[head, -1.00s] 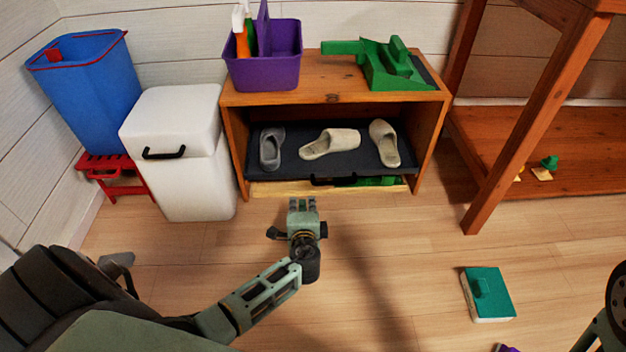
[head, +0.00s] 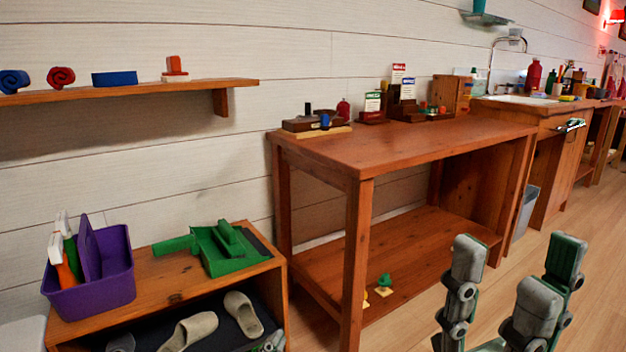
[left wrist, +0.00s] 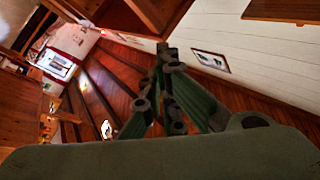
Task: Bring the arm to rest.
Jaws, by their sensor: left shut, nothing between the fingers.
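The tip of my left gripper (head: 272,341) shows small at the bottom edge of the head view, by the lower right of the small wooden cabinet. In the left wrist view my left gripper (left wrist: 170,58) has its fingers together, with nothing between them. That view looks across the room to a wall and dark red-brown boards. My right gripper (head: 515,285) is at the lower right of the head view, fingers upward and spread apart, empty. Most of both arms is out of the head view.
The small cabinet (head: 165,283) carries a purple caddy (head: 108,277) and a green tool (head: 230,250), with slippers (head: 190,331) below. A wooden workbench (head: 420,143) stands right of it, loaded at the back. A wall shelf (head: 135,91) hangs above. Floor (head: 522,262) shows clear at the right.

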